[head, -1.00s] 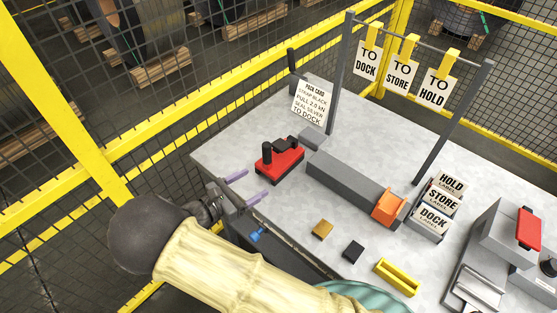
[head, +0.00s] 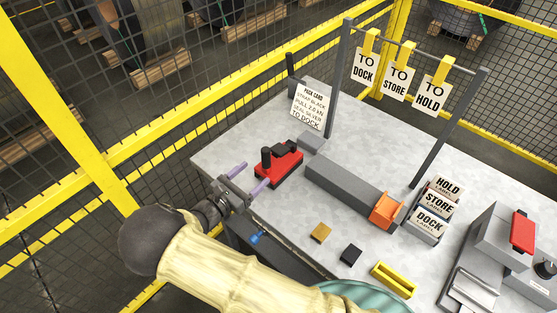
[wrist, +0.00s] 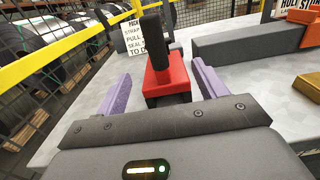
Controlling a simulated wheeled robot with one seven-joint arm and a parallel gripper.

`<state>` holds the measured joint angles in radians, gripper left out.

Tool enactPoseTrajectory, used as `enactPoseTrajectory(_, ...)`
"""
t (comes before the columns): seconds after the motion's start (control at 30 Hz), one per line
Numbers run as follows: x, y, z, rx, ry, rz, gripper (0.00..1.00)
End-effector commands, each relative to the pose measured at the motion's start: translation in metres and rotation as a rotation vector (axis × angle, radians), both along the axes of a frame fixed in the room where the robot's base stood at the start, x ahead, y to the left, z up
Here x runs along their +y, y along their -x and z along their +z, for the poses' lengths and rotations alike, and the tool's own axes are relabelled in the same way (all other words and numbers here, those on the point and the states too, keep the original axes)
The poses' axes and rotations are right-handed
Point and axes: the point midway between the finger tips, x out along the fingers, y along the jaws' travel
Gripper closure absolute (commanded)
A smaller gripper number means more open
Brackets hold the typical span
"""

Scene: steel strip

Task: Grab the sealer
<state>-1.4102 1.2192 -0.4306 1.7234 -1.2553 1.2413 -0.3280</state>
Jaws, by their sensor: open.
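A red hand tool with a black upright handle and black top parts, which looks like the sealer (head: 286,169), stands on the near left part of the grey table (head: 222,150). My gripper (head: 252,176) is open and empty at the table's left edge, its two purple fingers pointing at the tool. In the wrist view, the sealer (wrist: 168,80) stands straight ahead, its black handle rising between the fingers of my gripper (wrist: 160,85). The red body appears just beyond or between the fingertips; I cannot tell exactly. No contact shows.
A pack card (head: 309,106) stands behind the tool. A long grey block (head: 345,183) with an orange end (head: 386,210) lies to its right. Label holders (head: 430,223) and small gold, black and yellow pieces lie farther right. Yellow-framed mesh fencing (head: 150,155) runs close on the left.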

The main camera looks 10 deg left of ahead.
Motion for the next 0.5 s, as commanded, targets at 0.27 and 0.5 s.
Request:
enactPoseTrajectory(0.27,-0.025,-0.041,0.001,0.001,0.001,-0.004,0.29)
enactPoseTrajectory(0.5,-0.03,-0.049,0.0,0.0,-0.001,-0.007,0.29)
